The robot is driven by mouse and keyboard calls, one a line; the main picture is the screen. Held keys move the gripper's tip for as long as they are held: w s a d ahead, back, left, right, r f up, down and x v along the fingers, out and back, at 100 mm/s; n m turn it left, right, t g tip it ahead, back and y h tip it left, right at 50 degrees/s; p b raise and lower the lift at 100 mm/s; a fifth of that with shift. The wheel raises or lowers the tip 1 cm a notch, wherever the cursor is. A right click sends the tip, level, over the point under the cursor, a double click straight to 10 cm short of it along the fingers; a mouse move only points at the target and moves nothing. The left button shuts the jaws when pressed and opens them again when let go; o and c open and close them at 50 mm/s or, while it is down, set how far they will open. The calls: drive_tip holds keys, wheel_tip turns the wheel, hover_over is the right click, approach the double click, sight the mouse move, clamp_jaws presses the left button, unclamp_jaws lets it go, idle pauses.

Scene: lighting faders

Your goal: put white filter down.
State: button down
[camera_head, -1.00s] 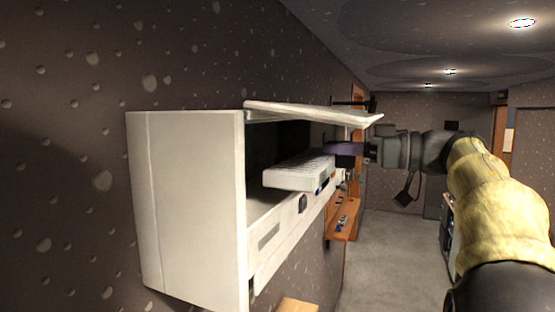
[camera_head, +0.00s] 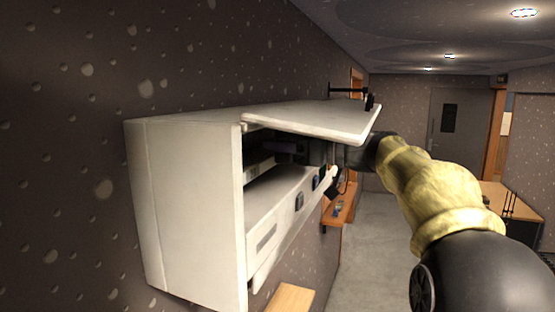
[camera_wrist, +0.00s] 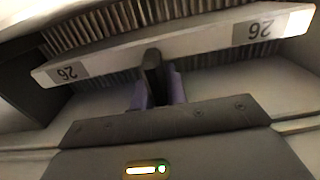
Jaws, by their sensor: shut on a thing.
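The white filter (camera_wrist: 190,44) fills the upper part of the wrist view. It is a pleated panel with a white frame edge and a "26" label near each end. My gripper (camera_wrist: 154,82) is shut on the middle of this edge with its purple fingers. In the head view, my gripper (camera_head: 287,147) reaches under the raised lid into the white wall unit (camera_head: 195,200). The filter is mostly hidden there by the unit's side and lid, so I cannot tell whether it rests on anything.
The raised lid (camera_head: 325,118) hangs just above my gripper. The unit's front panel (camera_head: 290,212) carries small dark controls. A wooden shelf (camera_head: 342,208) is on the wall beyond, and another wooden surface (camera_head: 290,298) lies below. The floor (camera_head: 375,235) at right is open.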

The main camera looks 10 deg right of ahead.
sight(281, 163)
drive_tip(key=shift+w+a+f+p, duration=0.15)
drive_tip(key=shift+f+p, duration=0.4)
drive_tip(key=shift+f, duration=1.15)
drive_tip(key=shift+f, duration=0.2)
drive_tip(key=c, duration=1.4)
unclamp_jaws()
drive_tip(key=shift+r, duration=0.25)
drive_tip(key=shift+s+d+f, duration=0.2)
drive_tip(key=shift+d, duration=0.1)
drive_tip(key=b+v, duration=0.4)
drive_tip(key=v, duration=0.7)
drive_tip(key=shift+b, duration=0.35)
drive_tip(key=shift+s+d+r, duration=0.1)
